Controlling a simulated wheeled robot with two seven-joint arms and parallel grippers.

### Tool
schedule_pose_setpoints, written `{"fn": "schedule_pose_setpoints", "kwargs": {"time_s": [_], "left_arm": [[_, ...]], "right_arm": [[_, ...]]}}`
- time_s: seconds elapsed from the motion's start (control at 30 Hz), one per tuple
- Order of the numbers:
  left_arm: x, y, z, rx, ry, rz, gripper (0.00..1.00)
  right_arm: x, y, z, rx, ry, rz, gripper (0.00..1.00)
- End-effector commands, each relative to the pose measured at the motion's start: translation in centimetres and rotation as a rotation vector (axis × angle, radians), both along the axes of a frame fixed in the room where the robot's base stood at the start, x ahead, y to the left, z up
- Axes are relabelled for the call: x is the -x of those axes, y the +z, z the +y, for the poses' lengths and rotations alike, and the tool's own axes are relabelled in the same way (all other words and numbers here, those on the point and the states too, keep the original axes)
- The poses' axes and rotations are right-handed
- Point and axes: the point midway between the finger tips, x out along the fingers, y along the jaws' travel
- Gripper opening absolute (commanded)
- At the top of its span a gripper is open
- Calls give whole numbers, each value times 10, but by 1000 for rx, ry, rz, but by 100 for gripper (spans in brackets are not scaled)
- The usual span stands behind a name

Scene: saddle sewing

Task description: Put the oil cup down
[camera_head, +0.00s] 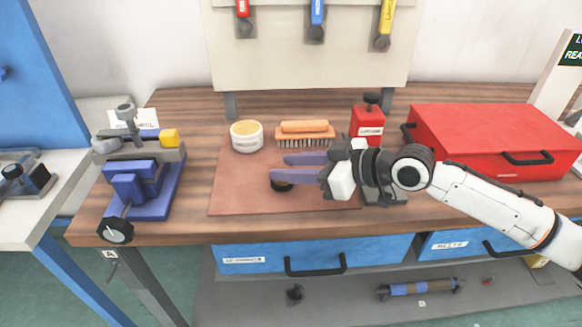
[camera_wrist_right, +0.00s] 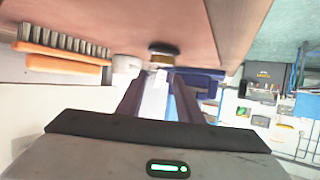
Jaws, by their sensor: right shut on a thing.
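The oil cup (camera_head: 281,186) is a small dark round cup low at the fingertips of my right gripper (camera_head: 279,167), over the brown leather mat (camera_head: 235,195). The near finger hides part of it. In the right wrist view the cup (camera_wrist_right: 163,50) shows dark with a yellowish band, just past the fingertips, against the mat. My right gripper is shut on it, with the two purple fingers apart by its width. Whether the cup's base touches the mat I cannot tell. My left gripper is not in view.
A round tin (camera_head: 247,137), an orange brush (camera_head: 305,132) and a red bottle (camera_head: 368,124) stand behind the gripper. A red toolbox (camera_head: 490,140) is at the right, a blue vise (camera_head: 140,180) at the left. The mat's left part is clear.

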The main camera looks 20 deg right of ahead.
Motion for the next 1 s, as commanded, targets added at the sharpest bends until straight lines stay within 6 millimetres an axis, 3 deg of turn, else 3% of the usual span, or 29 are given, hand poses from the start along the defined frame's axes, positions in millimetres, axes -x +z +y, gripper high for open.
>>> {"fn": "schedule_pose_setpoints", "kwargs": {"time_s": [0.33,0.37,0.47,0.83,1.0], "left_arm": [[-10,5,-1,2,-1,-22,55],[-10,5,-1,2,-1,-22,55],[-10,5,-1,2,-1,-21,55],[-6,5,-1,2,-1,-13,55],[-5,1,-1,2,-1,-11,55]], "right_arm": [[0,-6,0,-1,0,-1,7],[0,-6,0,-1,0,-1,35],[0,-5,0,-1,0,-1,52],[1,-2,-1,0,-1,-2,52],[15,4,-15,4,-2,-2,52]]}}
